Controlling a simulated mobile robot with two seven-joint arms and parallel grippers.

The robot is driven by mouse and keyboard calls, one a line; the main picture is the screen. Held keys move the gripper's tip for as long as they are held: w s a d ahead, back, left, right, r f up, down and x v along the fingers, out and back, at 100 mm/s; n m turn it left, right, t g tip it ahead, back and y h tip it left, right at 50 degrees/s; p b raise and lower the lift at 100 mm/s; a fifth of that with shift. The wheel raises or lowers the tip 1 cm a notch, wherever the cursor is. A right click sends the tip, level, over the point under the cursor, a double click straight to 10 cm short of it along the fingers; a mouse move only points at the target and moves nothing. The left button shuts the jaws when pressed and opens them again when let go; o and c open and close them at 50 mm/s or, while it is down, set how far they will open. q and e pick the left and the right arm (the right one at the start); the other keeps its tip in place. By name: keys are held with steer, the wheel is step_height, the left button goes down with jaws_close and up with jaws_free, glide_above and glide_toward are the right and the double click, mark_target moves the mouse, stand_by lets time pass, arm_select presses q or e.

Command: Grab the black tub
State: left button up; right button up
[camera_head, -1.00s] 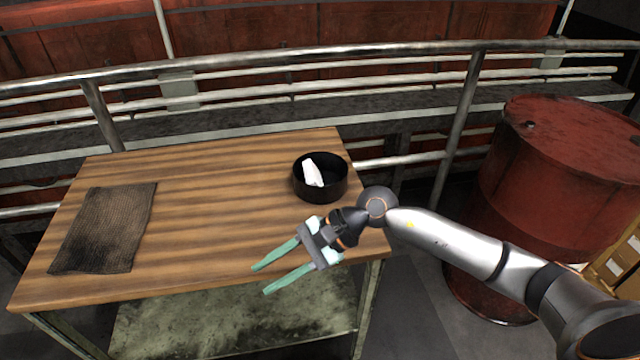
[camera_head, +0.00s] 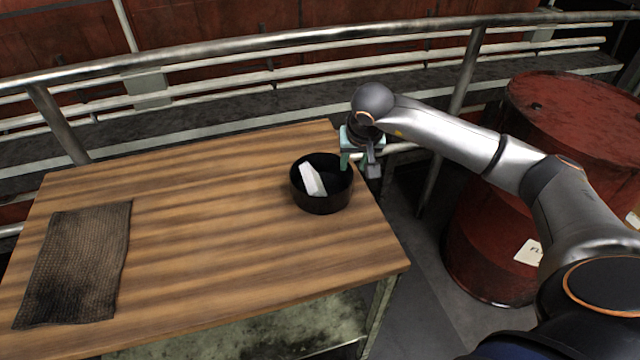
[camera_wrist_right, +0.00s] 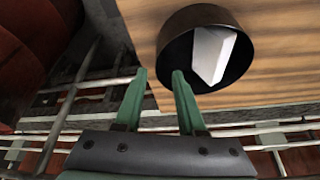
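The black tub (camera_head: 322,198) stands upright near the right end of the wooden table, with a white block (camera_head: 312,180) inside it. My right gripper (camera_head: 356,162) points down at the tub's far right rim. In the right wrist view the tub (camera_wrist_right: 165,38) shows with the white block (camera_wrist_right: 209,55) in it. There my right gripper (camera_wrist_right: 159,76) is open; one green finger overlaps the tub's opening and the other is outside, with the rim near the gap. I cannot tell whether either finger touches the wall. My left gripper is not in view.
A dark textured mat (camera_head: 75,265) lies on the left of the wooden table (camera_head: 220,240). The table's middle is clear. A metal railing (camera_head: 230,48) runs behind it. A red drum (camera_head: 500,235) stands to the right, beneath my right arm.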

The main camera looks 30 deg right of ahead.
mark_target(351, 177)
steer(key=shift+x, duration=4)
steer(key=shift+s+f, duration=0.1)
steer(key=shift+s, duration=0.1)
jaws_close()
